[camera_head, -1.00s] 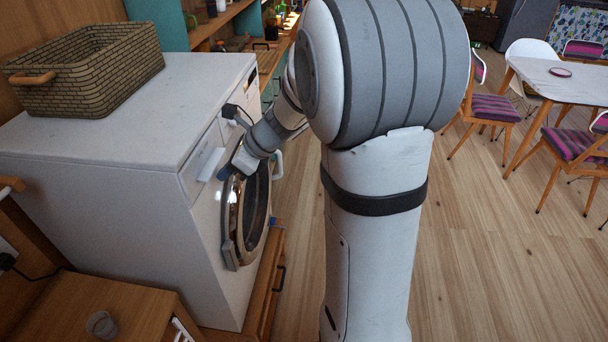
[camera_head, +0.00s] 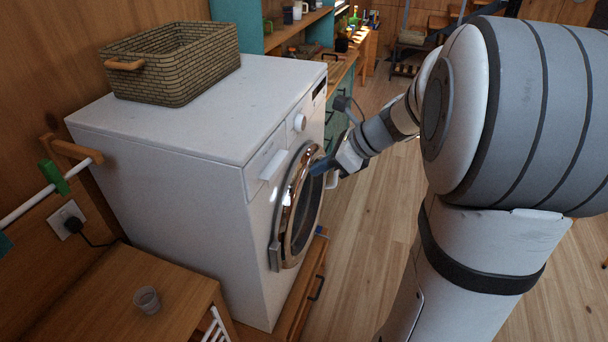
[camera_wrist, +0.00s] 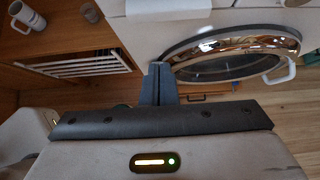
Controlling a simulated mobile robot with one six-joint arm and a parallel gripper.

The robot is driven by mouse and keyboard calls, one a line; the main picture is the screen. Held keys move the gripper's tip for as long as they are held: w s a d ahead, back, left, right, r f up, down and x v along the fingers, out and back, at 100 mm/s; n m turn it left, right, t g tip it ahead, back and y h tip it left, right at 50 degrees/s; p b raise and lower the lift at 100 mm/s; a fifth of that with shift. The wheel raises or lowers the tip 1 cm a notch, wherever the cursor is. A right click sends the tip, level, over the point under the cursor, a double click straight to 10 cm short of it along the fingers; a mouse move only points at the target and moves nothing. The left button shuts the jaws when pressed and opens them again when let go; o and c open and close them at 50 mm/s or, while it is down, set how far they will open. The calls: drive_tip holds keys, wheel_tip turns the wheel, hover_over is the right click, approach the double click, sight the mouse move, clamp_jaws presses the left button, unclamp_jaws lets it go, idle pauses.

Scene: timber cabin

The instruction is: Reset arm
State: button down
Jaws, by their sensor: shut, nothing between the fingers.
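My gripper (camera_head: 322,167) is in front of the upper part of the washing machine's round door in the head view. Its dark blue fingers also show in the wrist view (camera_wrist: 158,82), pressed together with nothing between them. In the head view my arm reaches in from the right. The washing machine (camera_head: 190,120) is white and stands against the wooden wall. Its round door (camera_head: 292,205) has a shiny copper-toned rim and looks closed. Whether my fingers touch the door cannot be told.
A wicker basket (camera_head: 175,75) sits on top of the washing machine. A wooden side table (camera_head: 100,290) with a small glass (camera_head: 147,299) stands at front left. A wooden counter (camera_head: 340,62) runs behind the machine. Open wooden floor (camera_head: 375,215) lies right of it.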

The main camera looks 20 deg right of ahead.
drive_tip(key=v, duration=0.4)
drive_tip(key=s+a+f+n+g+h, duration=0.1)
drive_tip(key=s+a+f+n+h, duration=0.1)
drive_tip(key=s+n, duration=0.6)
drive_tip(key=s+a+f+n+h, duration=0.2)
drive_tip(key=s+a+n+h, duration=0.2)
drive_tip(key=s+n, duration=0.5)
drive_tip(key=n+h, duration=0.1)
drive_tip(key=n, duration=0.7)
drive_tip(key=shift+a+f+g, duration=0.2)
drive_tip(key=shift+f+g, duration=0.05)
drive_tip(key=shift+g, duration=0.15)
